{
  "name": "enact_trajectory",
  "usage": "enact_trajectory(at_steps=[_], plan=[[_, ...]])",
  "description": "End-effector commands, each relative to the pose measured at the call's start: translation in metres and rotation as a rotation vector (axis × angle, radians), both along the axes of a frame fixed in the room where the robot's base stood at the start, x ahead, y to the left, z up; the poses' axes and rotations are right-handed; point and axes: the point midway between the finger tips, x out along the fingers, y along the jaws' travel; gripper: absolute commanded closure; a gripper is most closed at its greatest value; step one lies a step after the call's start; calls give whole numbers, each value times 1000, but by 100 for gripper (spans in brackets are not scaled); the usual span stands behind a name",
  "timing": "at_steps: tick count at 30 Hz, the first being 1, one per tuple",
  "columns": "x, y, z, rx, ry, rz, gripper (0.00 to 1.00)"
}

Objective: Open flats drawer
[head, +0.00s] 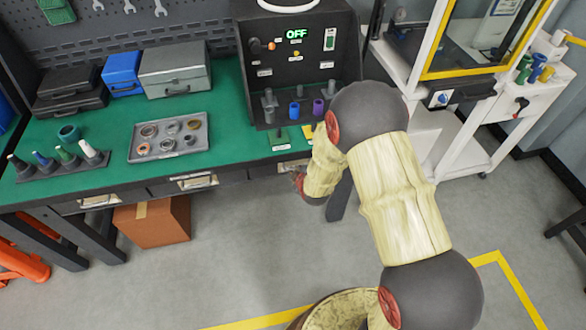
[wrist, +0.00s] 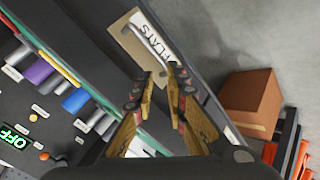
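The flats drawer has a tan card marked "FLATS" (wrist: 155,36) and a pale bar handle (wrist: 147,50) on its dark front in the wrist view. The drawer looks shut. In the head view, the right-hand drawer front (head: 288,168) under the bench top is partly hidden by my arm. My gripper (wrist: 169,73) has its two fingers apart, with the tips at or just short of the handle's lower end. I cannot tell whether they touch it, and nothing is clearly held. In the head view my gripper is mostly hidden behind my forearm.
The green bench top (head: 100,180) carries a parts tray (head: 168,155) and a black test box (head: 300,70) reading OFF. Two more labelled drawers sit to the left. A cardboard box (head: 152,222) stands on the floor underneath. A white-framed machine stands right; floor in front is clear.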

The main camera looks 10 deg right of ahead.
Motion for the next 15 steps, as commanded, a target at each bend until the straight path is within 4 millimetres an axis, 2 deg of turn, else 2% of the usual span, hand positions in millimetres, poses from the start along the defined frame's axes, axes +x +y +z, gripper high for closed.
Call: enact_trajectory(at_steps=[1,3,9,15], plan=[[-4,0,-33,-55,-31,45,86],[3,0,-47,-147,-126,109,86],[6,-2,-56,-406,-365,236,86],[-2,-2,-54,-555,-484,277,86]])
